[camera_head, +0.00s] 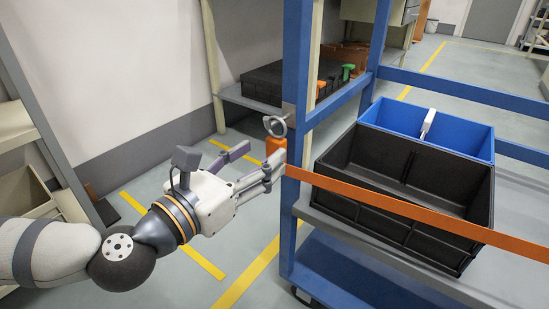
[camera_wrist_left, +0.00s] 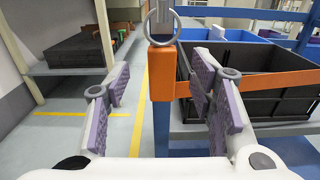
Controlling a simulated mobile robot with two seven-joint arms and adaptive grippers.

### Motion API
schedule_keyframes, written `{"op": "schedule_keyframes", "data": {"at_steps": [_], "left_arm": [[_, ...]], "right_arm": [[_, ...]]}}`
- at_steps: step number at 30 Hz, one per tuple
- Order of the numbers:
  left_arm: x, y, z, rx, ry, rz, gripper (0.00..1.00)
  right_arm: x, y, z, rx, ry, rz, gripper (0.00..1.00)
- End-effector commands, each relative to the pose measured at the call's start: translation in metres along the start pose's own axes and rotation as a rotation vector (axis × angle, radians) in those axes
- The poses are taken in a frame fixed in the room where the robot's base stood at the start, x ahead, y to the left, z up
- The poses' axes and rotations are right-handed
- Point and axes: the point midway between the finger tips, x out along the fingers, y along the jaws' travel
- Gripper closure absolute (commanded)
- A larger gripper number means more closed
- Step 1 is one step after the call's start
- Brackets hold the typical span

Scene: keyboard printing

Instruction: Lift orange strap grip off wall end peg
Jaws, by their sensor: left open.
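The orange strap grip (camera_head: 276,147) is an upright block at the near blue post of the cart. A grey ring (camera_head: 275,126) sits at its top. The orange strap (camera_head: 400,208) runs from there to the right across the cart's front. My left gripper (camera_head: 262,160) is open, with its fingers level with the grip. In the left wrist view the orange grip (camera_wrist_left: 162,75) appears between the two purple-padded fingers, with a gap on each side. I cannot tell how deep it sits between them. The peg is not clearly seen behind the ring. My right gripper is not in view.
The blue-framed cart holds a black bin (camera_head: 345,187) and a blue bin (camera_head: 470,137) with a white item in it. A shelf (camera_head: 240,96) with a black tray stands behind. A white wall is at the left. Floor with yellow lines is clear below the gripper.

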Motion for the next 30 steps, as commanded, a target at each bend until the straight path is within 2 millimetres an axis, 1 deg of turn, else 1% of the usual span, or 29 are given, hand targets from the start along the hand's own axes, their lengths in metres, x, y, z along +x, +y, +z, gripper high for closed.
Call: {"op": "schedule_keyframes", "data": {"at_steps": [6,9,12,16,17,18,23,30], "left_arm": [[0.039,-0.003,-0.003,0.0,0.001,-0.002,0.5],[0.052,-0.003,-0.002,0.001,0.002,-0.002,0.5],[0.056,-0.002,-0.001,0.0,0.002,0.0,0.5],[0.055,-0.002,-0.001,0.0,0.002,0.0,0.5],[0.055,-0.002,-0.001,0.0,0.002,0.0,0.55],[0.055,-0.002,-0.001,0.0,0.002,0.0,0.64],[0.055,-0.002,-0.001,0.0,0.003,0.0,1.0],[0.055,-0.002,-0.001,0.001,0.002,0.0,1.0]], "right_arm": [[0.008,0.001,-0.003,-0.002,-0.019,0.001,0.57],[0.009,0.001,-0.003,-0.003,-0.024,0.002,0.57],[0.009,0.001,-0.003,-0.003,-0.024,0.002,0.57],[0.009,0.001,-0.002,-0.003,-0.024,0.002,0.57],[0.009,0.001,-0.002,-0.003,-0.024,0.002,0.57],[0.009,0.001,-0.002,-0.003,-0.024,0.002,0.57],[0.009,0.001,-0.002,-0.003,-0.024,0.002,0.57],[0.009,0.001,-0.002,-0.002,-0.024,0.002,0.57]]}}
